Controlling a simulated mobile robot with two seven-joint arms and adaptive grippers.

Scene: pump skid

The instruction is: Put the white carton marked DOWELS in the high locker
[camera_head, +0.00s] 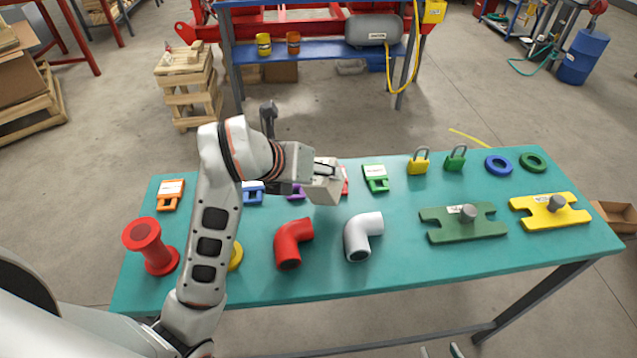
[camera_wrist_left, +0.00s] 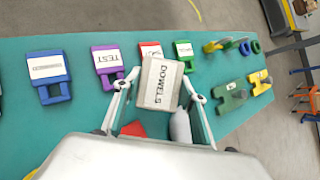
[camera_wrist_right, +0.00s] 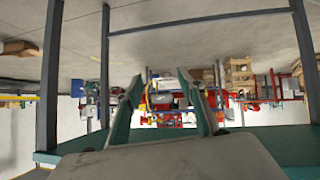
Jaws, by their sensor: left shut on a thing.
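The white carton marked DOWELS (camera_wrist_left: 158,84) is between the fingers of my left gripper (camera_wrist_left: 160,92), its lettered face toward the left wrist camera. In the head view the carton (camera_head: 325,189) is held above the teal table, over the back-middle part, and my left gripper (camera_head: 322,172) is shut on it. My right gripper (camera_wrist_right: 162,106) has its fingers spread with nothing between them; its two tips (camera_head: 440,351) show at the bottom edge of the head view, in front of the table. No high locker shows in any view.
The teal table (camera_head: 400,275) carries a red elbow (camera_head: 291,247), a white elbow (camera_head: 360,240), a red spool (camera_head: 150,248), coloured tags, padlocks, rings, a green plate (camera_head: 450,224) and a yellow plate (camera_head: 538,212). A blue bench (camera_head: 330,50) stands behind; floor lies between.

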